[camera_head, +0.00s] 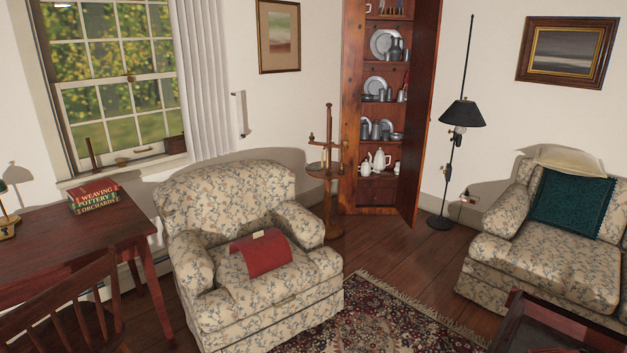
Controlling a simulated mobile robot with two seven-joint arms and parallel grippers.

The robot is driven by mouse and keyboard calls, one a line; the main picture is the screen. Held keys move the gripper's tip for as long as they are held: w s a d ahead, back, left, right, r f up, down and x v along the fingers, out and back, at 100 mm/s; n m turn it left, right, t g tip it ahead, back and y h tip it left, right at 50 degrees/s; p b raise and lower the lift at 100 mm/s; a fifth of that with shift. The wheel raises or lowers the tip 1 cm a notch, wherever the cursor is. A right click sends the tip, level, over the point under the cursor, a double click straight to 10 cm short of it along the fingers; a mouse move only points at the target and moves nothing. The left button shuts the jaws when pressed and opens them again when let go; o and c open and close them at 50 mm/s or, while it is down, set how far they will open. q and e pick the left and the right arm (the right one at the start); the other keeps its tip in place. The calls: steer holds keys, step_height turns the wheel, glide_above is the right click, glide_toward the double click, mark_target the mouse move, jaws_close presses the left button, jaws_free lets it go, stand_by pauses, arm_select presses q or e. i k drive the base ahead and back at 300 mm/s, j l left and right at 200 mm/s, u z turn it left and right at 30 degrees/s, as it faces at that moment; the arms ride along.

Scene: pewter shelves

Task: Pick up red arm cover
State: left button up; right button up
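Neither of my grippers is in view, and nothing touches the cover except the chair.
A dark red desk (60,245) with books (94,198) and a wooden chair (65,310) stand at left. A patterned rug (385,320) covers the floor right of the armchair. A floral sofa (545,250), a dark wooden piece (545,325), a floor lamp (462,115) and a pewter cupboard (431,110) stand around.

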mark_target(265, 251)
steer(key=i+l, duration=0.1)
steer(key=i, duration=0.6)
steer(key=i+l, duration=0.1)
steer(key=i, duration=0.55)
steer(key=i+l+u, duration=0.1)
steer(key=i+u, duration=0.25)
steer(key=u, duration=0.15)
steer(key=i+l+u, duration=0.2)
steer(key=u, duration=0.3)
steer(key=i+l+u, duration=0.6)
steer(key=l+u, duration=0.2)
steer(key=u, duration=0.2)
